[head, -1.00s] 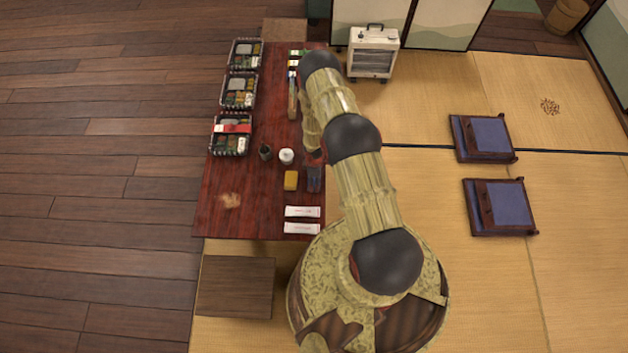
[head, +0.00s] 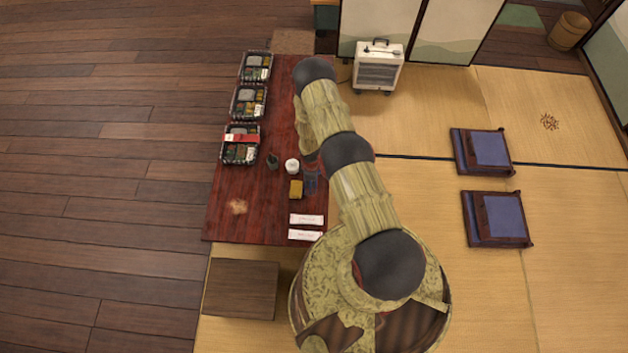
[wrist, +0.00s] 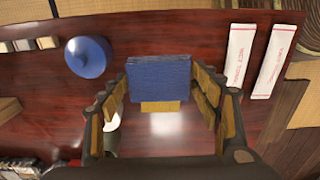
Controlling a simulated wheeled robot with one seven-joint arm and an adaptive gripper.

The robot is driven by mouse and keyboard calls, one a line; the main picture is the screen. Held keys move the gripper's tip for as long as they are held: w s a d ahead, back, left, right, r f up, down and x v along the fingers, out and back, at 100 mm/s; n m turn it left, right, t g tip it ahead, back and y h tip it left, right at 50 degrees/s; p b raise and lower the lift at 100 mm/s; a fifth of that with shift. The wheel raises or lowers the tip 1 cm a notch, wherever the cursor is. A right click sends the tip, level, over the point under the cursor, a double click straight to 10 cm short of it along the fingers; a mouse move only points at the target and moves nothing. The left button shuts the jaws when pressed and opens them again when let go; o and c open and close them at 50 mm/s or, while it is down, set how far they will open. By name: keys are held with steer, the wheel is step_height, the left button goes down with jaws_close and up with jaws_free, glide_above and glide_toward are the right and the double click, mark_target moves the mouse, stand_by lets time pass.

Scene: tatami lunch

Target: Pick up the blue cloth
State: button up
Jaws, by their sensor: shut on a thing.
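The blue cloth (wrist: 160,78) is a folded, flat-looking blue square in the wrist view. It sits between the two fingers of my gripper (wrist: 162,90), which is shut on it from the left and right sides. A yellow block-like thing (wrist: 160,106) shows just past the cloth's lower edge; it also stands on the table in the head view (head: 296,188). In the head view my gripper (head: 311,180) is a small dark shape at the table's right side, and the cloth cannot be made out clearly there. I cannot tell whether the cloth is clear of the tabletop.
On the dark red table (head: 225,215) are two white packets (head: 306,219), a white cup (head: 292,166), a dark cup (head: 272,161) and several boxed lunches (head: 248,102). A round blue thing (wrist: 88,57) lies left of the cloth. The table's front left is mostly bare.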

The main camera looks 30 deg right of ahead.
steer(key=shift+w+a+r, duration=0.35)
steer(key=shift+a+r, duration=0.1)
steer(key=shift+r, duration=0.3)
steer(key=w+a+r+p, duration=0.1)
steer(key=w+a+r, duration=0.3)
steer(key=a, duration=0.4)
steer(key=shift+w+r, duration=0.25)
steer(key=shift+w, duration=0.45)
steer(key=o, duration=0.5)
steer(key=shift+c, duration=1.3)
